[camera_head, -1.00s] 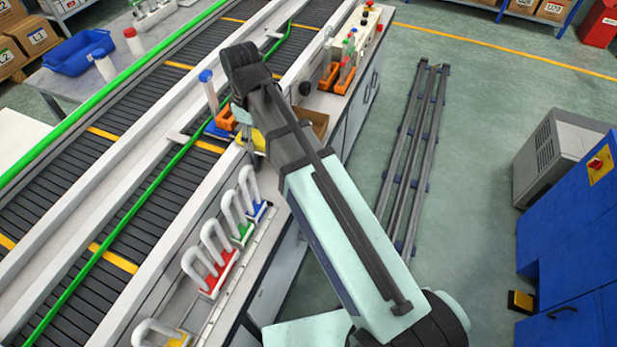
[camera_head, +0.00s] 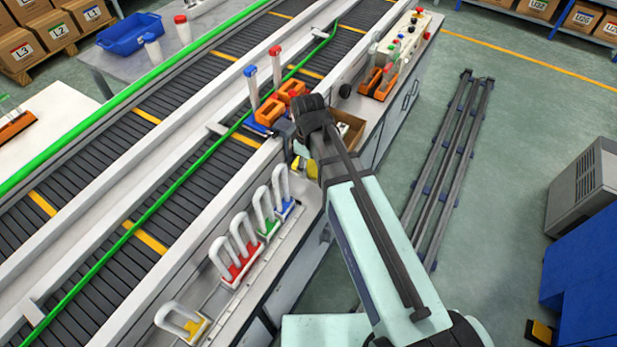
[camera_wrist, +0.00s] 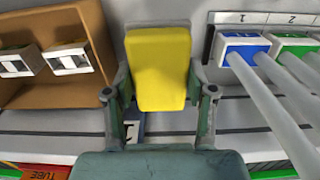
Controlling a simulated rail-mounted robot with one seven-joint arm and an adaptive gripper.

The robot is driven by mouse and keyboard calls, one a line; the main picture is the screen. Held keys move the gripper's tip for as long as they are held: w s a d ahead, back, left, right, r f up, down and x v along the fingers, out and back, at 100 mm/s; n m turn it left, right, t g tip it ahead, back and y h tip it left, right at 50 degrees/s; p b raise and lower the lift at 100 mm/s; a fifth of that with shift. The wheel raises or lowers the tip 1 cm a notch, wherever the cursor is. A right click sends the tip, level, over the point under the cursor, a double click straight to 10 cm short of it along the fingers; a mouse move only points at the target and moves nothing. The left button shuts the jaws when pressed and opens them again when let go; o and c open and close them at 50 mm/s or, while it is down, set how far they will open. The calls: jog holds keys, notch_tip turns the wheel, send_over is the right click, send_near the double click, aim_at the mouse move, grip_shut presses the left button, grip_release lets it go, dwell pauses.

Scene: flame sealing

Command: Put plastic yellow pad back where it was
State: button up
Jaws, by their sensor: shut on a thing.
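The yellow pad (camera_wrist: 160,68) is a smooth block with rounded corners, held upright between the two fingers of my gripper (camera_wrist: 160,88) in the wrist view. In the head view, yellow (camera_head: 308,163) shows beside my gripper (camera_head: 304,166), over the bench strip between the cardboard box and the row of loop-handled blocks. My arm partly covers this spot. My gripper is shut on the pad. A blue-and-white label (camera_wrist: 132,128) shows below the pad in the wrist view. I cannot tell whether the pad touches the bench.
The cardboard box (camera_wrist: 98,22) with small white-and-black parts stands left of the pad. Blue (camera_wrist: 243,45) and green (camera_wrist: 294,46) blocks with white loops stand right, by numbers 1 and 2. Orange blocks (camera_head: 270,112) and the conveyor (camera_head: 180,135) lie beyond.

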aim_at(308, 165)
jog(key=shift+f+p, duration=0.55)
jog(key=shift+f, duration=3.2)
jog(key=shift+f, duration=0.1)
jog(key=o, duration=1.1)
notch_tip(308, 165, up, 12)
jog(key=b, duration=0.2)
jog(key=shift+b, duration=0.3)
